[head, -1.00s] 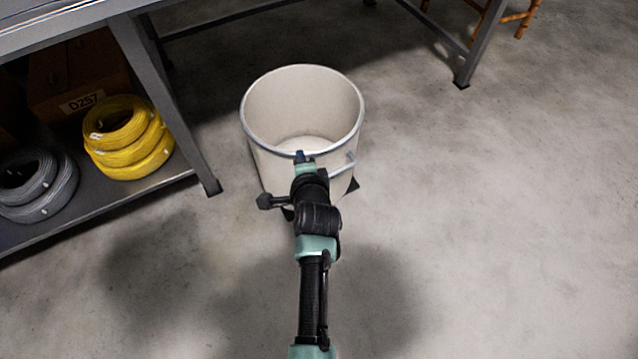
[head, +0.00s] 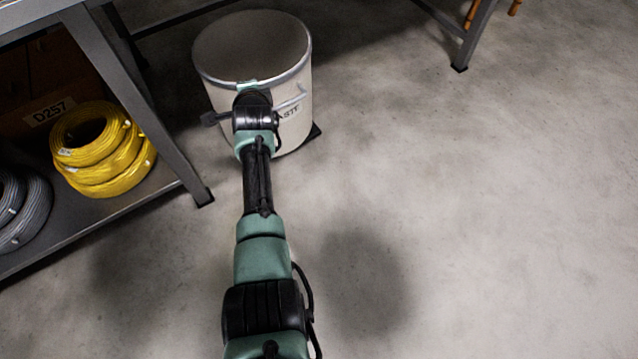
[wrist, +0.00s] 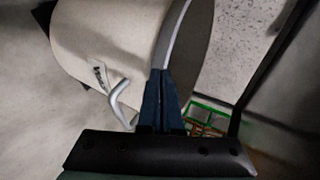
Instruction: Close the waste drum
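The waste drum (head: 295,112) is a pale cylinder with partly hidden dark lettering and a metal side handle. It stands upright on the floor in the upper left of the head view. A flat grey-brown lid (head: 252,45) covers its top, and the inside does not show. In the wrist view the drum wall (wrist: 110,35) is at the left and the lid (wrist: 193,50) right of the metal rim. My gripper (wrist: 161,76) has its blue fingers together at the rim. Contact is unclear. In the head view my wrist hides the fingers.
A grey metal shelf (head: 60,232) at the left holds yellow cable coils (head: 100,150), grey coils (head: 22,210) and a box marked D257 (head: 48,115). A bench leg (head: 472,38) stands at the upper right. The floor right of the drum is clear.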

